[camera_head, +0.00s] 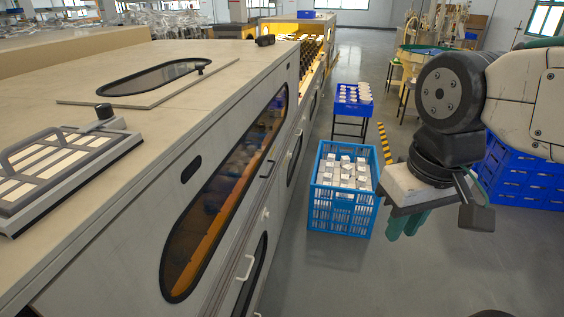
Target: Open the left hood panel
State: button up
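A long beige and grey machine hood (130,215) fills the left side. Its nearest side panel (150,240) has a long oval amber window (215,225), with dim rounded shapes behind it. This panel appears shut. A dark handle (270,168) sits near the panel's right edge, and a white handle (248,268) is on the lower face. I cannot tell for sure which panel is the left hood panel. My gripper (407,223) hangs at right with teal fingers pointing down. It is well apart from the hood, and its finger gap is unclear.
A blue crate (342,222) of white boxes stands on the floor between my gripper and the machine. Behind it is a blue tray (353,108) on a stand. Stacked blue bins (525,180) are at right. Grey floor (330,275) is clear in front.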

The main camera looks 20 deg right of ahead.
aim_at(120, 273)
jog(key=z, duration=0.6)
jog(key=i, duration=1.05)
jog(key=u, duration=0.35)
